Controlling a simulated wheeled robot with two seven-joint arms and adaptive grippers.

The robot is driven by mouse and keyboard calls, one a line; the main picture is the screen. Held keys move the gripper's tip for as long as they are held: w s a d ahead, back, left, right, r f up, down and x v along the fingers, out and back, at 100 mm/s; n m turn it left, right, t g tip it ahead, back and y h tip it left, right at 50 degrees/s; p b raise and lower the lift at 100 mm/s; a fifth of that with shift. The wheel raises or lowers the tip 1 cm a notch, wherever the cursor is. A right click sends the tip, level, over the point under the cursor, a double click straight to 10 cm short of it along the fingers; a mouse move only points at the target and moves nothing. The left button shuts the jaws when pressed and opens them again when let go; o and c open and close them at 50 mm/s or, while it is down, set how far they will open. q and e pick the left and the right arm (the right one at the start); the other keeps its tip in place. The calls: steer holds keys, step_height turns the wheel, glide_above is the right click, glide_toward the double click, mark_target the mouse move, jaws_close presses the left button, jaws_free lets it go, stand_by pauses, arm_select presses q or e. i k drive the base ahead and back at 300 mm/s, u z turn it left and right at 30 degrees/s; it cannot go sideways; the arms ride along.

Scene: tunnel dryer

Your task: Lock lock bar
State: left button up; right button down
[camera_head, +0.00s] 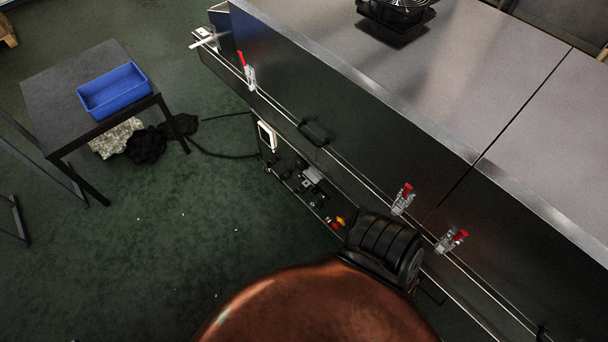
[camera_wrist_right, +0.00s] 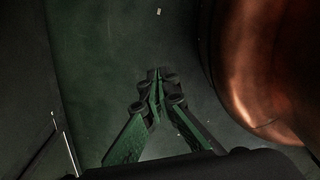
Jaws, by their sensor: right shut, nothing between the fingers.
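Red-handled clamps sit along the side of the long metal dryer (camera_head: 330,115). One clamp (camera_head: 250,76) is at the far left end with its red handle raised. Two more, a middle clamp (camera_head: 402,200) and a near clamp (camera_head: 451,240), sit close together on the right. A thin rail runs along the side beneath them. I cannot tell which part is the lock bar. My right gripper (camera_wrist_right: 158,78) is shut and empty in the right wrist view, over the dark green floor, with no clamp near it. My left gripper is not in view.
A black handle (camera_head: 313,132) sticks out from the dryer side. A control box and fittings (camera_head: 311,180) are below it. A table (camera_head: 62,83) with a blue bin (camera_head: 114,90) stands at the left. The green floor between is mostly clear.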

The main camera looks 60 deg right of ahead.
mark_target(318, 204)
steer(key=z, duration=1.15)
steer(key=k, duration=0.9)
steer(key=z, duration=1.1)
steer(key=i, duration=0.5)
